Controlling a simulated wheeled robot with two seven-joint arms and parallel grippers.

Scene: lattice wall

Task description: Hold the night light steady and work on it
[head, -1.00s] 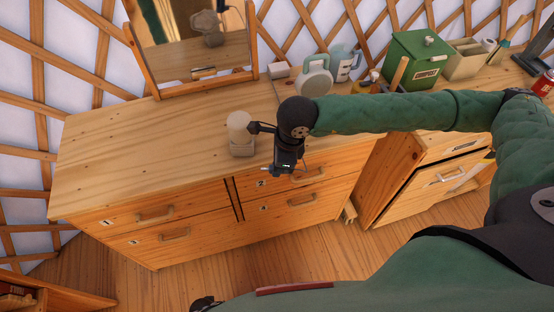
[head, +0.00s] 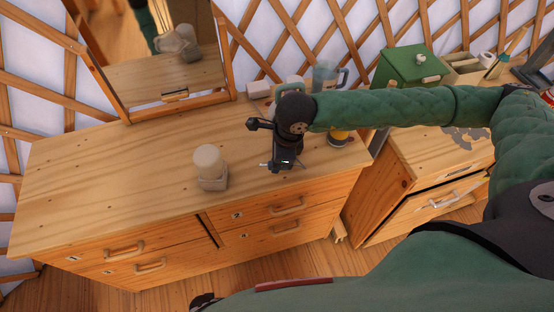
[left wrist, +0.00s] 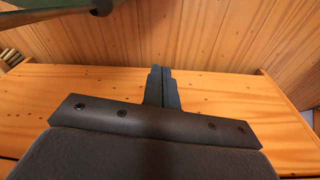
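The night light (head: 210,167), a small beige lamp with a rounded top on a squarish base, stands upright on the wooden dresser top (head: 110,165), near its front edge. My right gripper (head: 283,163) hangs to the right of it, over the dresser's front edge, with a clear gap between them. Its fingers are too small and dark to tell open from shut. In the left wrist view my left gripper (left wrist: 163,88) has its two fingers together with nothing between them. The night light does not show in that view.
A mirror (head: 160,70) stands at the dresser's back. Behind my right arm are a pale round-faced object (head: 290,87), a clear jug (head: 327,78) and a green box (head: 408,66). A lower cabinet (head: 425,190) is at right. The dresser's left top is clear.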

